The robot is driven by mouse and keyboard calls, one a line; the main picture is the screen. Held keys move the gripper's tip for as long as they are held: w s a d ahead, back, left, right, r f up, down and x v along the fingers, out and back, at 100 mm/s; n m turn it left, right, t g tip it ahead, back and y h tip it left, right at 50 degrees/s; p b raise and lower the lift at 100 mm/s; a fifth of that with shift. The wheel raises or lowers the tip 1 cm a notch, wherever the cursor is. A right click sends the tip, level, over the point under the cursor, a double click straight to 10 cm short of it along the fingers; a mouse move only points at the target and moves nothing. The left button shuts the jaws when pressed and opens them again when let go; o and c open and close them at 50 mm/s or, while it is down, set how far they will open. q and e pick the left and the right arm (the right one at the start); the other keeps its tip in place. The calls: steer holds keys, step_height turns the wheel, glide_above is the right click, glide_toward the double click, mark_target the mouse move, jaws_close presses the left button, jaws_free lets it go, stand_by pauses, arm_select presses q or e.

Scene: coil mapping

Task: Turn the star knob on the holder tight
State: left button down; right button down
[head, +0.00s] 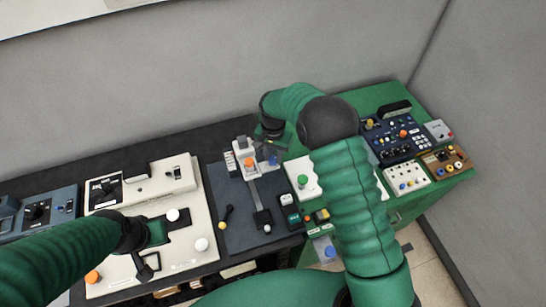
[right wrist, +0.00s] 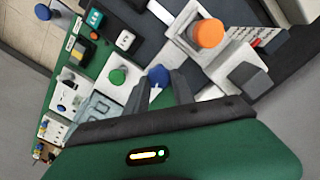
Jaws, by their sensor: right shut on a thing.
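The holder (head: 243,153) is a light grey block with an orange knob (head: 249,162) on it, on the dark mat. It also shows in the right wrist view (right wrist: 192,47), with the orange knob (right wrist: 208,33) on top. The blue star knob (right wrist: 158,76) sits at the holder's side, between the fingertips of my right gripper (right wrist: 160,88). In the head view my right gripper (head: 274,146) reaches down beside the holder, shut on the knob; the fingers partly hide it. My left gripper (head: 165,228) is over the cream device at left; its finger opening is unclear.
The cream device (head: 185,255) has white knobs and an orange one. A dark mat (head: 225,180) carries a small black stand and a yellow-tipped lever. Right of the holder are a green button (head: 303,180) on a white plate and several control boxes. A grey wall stands behind.

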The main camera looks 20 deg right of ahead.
steer(key=m, duration=0.2)
steer(key=shift+s+f+m, duration=0.15)
steer(key=shift+m, duration=0.15)
steer(key=shift+m+b, duration=0.35)
steer(key=shift+m, duration=1.35)
steer(key=shift+a, duration=0.1)
steer(key=c, duration=1.4)
jaws_free()
steer(key=o, duration=0.3)
